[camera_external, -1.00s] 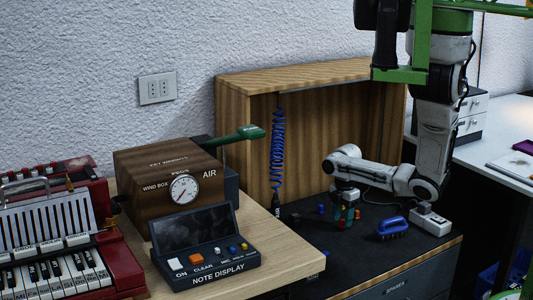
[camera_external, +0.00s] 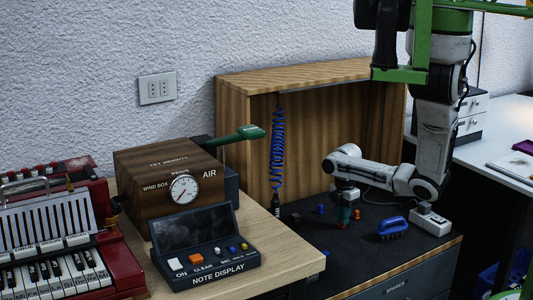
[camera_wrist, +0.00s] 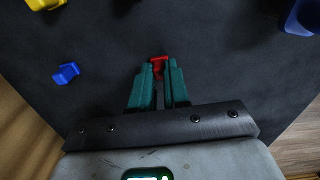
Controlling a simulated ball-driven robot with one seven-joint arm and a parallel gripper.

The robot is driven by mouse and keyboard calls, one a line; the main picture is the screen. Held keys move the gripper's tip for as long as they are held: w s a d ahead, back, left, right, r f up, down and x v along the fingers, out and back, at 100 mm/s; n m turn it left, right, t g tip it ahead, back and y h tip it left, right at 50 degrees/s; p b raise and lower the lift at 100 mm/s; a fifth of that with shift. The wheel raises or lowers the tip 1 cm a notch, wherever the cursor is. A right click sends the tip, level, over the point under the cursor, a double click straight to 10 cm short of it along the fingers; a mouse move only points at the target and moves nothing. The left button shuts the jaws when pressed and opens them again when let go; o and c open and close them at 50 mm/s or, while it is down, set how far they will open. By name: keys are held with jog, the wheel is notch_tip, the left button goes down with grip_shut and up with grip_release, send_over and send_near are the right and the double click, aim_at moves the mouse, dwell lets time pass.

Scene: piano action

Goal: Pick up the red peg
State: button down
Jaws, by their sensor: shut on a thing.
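The red peg (camera_wrist: 158,65) shows in the wrist view as a small red piece between the tips of my teal fingers. My gripper (camera_wrist: 160,78) is shut on it, with one finger on each side. In the external view my gripper (camera_external: 343,215) points down at the dark worktop, low near its surface. The peg is mostly hidden by the fingers there. I cannot tell whether the peg still touches the worktop.
A blue peg (camera_wrist: 66,73) lies left of my gripper, and a yellow piece (camera_wrist: 45,3) is at the top left edge. A blue brush (camera_external: 393,228) stands to the right. A coiled blue hose (camera_external: 278,150) hangs by the wooden hutch (camera_external: 325,140). The dark worktop (camera_external: 335,260) is clear in front.

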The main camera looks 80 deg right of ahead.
jog(key=shift+r, duration=0.6)
notch_tip(320, 180, up, 2)
jog(key=shift+r+p, duration=0.1)
jog(key=shift+p, duration=0.45)
jog(key=s+a+r, duration=0.8)
jog(key=s+r, duration=0.1)
jog(key=s, duration=0.2)
jog(key=shift+a+r+p, duration=0.25)
jog(key=shift+a+p, duration=0.05)
jog(key=shift+p, duration=0.15)
